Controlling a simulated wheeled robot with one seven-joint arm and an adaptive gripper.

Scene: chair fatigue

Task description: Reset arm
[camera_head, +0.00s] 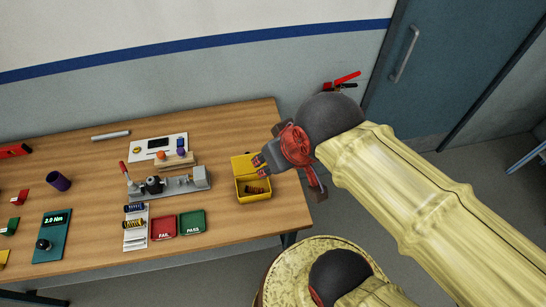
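My arm reaches in from the right, and my gripper (260,166) hangs over the back right part of the small yellow bin (241,194) on the wooden table. The fingertips are small and dark, and I cannot tell whether they are apart or closed. I see nothing clearly held between them. A dark red coil spring (257,190) lies in the bin, below the fingertips. The gripper hides part of the bin's back right rim.
A grey fixture (180,185) with a red lever stands left of the bin. Red FAIL (163,228) and green PASS (192,223) trays and a spring rack (135,234) lie in front. A teal meter (52,236) is farther left. A blue door (440,70) is behind my arm.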

